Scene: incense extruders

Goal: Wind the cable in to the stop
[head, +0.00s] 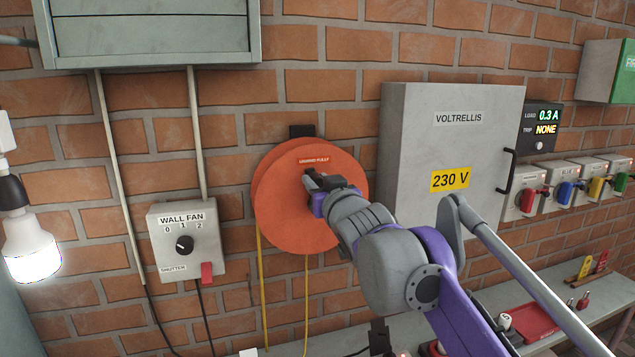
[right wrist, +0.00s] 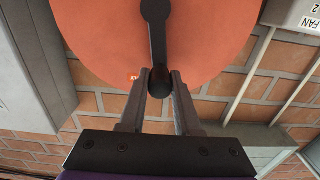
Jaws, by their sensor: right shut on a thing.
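An orange cable reel (head: 285,215) is mounted on the brick wall and fills the top of the right wrist view (right wrist: 100,35). A yellow cable (head: 263,290) hangs down from it, with a second yellow strand (head: 306,300) further right. A black crank arm (right wrist: 157,45) crosses the reel face and ends in a round black knob (right wrist: 160,86). My right gripper (head: 312,187) is at the reel face, with its fingers (right wrist: 160,80) shut on the crank knob. The gripper and arm hide part of the reel. My left gripper is in neither view.
A grey 230 V cabinet (head: 430,145) stands close right of the reel. A wall fan switch box (head: 188,245) is on the left, and a lit bulb (head: 32,250) is further left. A bench (head: 480,300) with small items runs below.

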